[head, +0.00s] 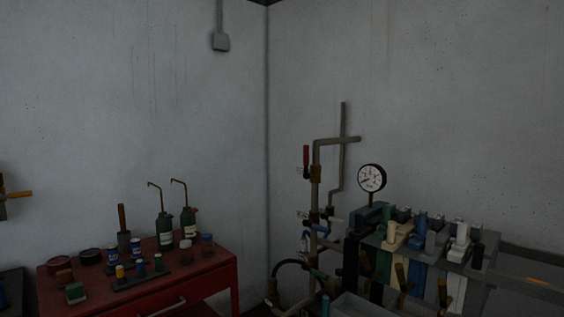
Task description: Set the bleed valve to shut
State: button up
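I cannot tell for sure which valve is the bleed valve. On the pipework in the corner, a valve with a red lever (306,155) sits high on the vertical pipe, its lever upright. Lower on the same pipes is a valve with a blue handle (305,241), small and dim. A small plate beside each is too small to read. A yellow-orange lever (20,194) points sideways at the far left edge, its body cut off by the frame. My gripper does not show in the head view.
A red cabinet (210,283) with bottles, tins and small tools stands at the left. A round dial gauge (371,178) stands right of the pipes. A rack (480,262) with several coloured blocks fills the lower right. A dark hose (290,265) curves below the valves.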

aim_at(306, 175)
jog(key=u, duration=0.15)
jog(key=i, duration=0.6)
jog(key=u, duration=0.6)
jog(key=i, duration=1.25)
jog(key=u, duration=0.05)
